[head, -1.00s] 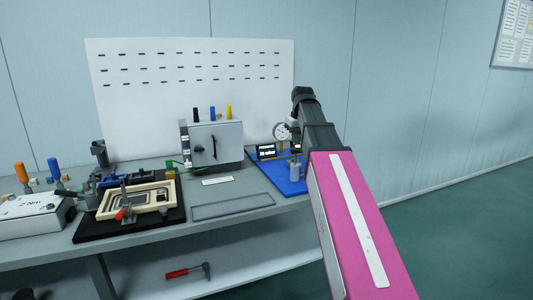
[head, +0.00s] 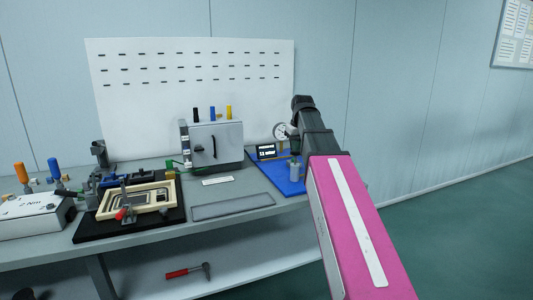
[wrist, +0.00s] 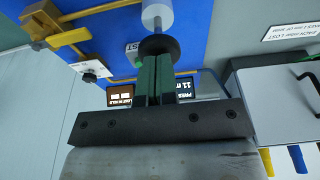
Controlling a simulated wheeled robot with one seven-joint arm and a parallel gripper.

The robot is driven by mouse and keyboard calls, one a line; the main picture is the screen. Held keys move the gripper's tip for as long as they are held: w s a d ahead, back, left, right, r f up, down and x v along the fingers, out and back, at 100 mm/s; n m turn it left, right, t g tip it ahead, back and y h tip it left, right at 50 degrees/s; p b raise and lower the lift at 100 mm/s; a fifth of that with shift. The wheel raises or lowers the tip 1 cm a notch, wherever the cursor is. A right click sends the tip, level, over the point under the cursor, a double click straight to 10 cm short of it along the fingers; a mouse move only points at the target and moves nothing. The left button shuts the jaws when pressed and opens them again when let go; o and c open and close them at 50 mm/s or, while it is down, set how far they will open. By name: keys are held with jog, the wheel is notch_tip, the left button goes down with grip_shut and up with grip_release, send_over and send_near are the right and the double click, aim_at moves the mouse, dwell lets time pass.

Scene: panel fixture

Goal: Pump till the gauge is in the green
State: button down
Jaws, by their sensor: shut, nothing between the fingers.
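The round white gauge (head: 281,131) stands at the back of the blue board (head: 270,172); its needle is too small to read. A small dark display (head: 265,151) sits beside it. It also shows in the wrist view (wrist: 198,88), upside down, seemingly reading 11 with a cut-off unit. The pump's grey cylinder (head: 295,170) stands on the board, partly hidden by my arm. In the wrist view, my gripper (wrist: 154,60) has its green fingers together, right at the pump's round black knob (wrist: 158,44). I cannot tell whether they touch it. The grey cylinder (wrist: 157,15) shows beyond the knob.
Yellow pipes (wrist: 72,38) run over the board near the gripper. A grey box (head: 215,143) with a black handle stands to the left on the bench. A framed fixture (head: 137,201) lies further left. The floor to the right is clear.

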jog(key=shift+s+x, duration=0.15)
jog(key=shift+x, duration=0.55)
jog(key=shift+s+x, duration=0.1)
jog(key=shift+x, duration=0.55)
jog(key=shift+w+v, duration=0.2)
jog(key=shift+v, duration=0.75)
jog(key=shift+w+v, duration=0.15)
jog(key=shift+v, duration=0.8)
jog(key=shift+w+v, duration=0.2)
jog(key=shift+v, duration=0.7)
jog(key=shift+a, duration=0.1)
jog(key=shift+r, duration=0.15)
dwell(0.5)
dwell(2.2)
dwell(0.5)
